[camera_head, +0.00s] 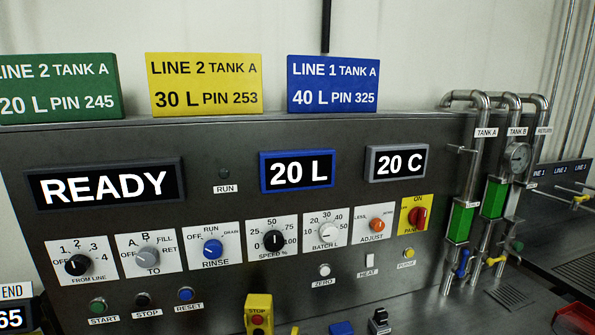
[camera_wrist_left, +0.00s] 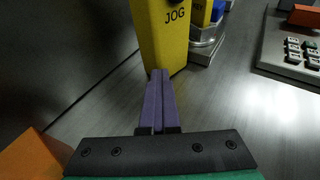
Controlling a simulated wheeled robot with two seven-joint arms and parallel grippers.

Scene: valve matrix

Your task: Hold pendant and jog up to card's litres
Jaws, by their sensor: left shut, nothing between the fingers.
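The yellow pendant (camera_head: 258,316) stands at the bottom of the head view, with a red stop button near its top. In the left wrist view, the yellow pendant (camera_wrist_left: 158,45) shows a JOG label and a dark knob or button cut off at the top edge. My left gripper (camera_wrist_left: 159,74) is shut and empty, its purple fingertips at the pendant's lower face; I cannot tell whether they touch. Three cards sit on the panel top: green (camera_head: 58,88) 20 L, yellow (camera_head: 204,84) 30 L, blue (camera_head: 333,84) 40 L. The blue-framed display (camera_head: 297,171) reads 20 L. My right gripper is not in view.
The READY display (camera_head: 104,186) and a row of knobs, including BATCH L (camera_head: 326,229), fill the steel panel. Pipes with green sight tubes (camera_head: 462,222) stand at right. In the left wrist view, a keypad (camera_wrist_left: 300,52) lies at right and an orange block (camera_wrist_left: 30,158) at lower left.

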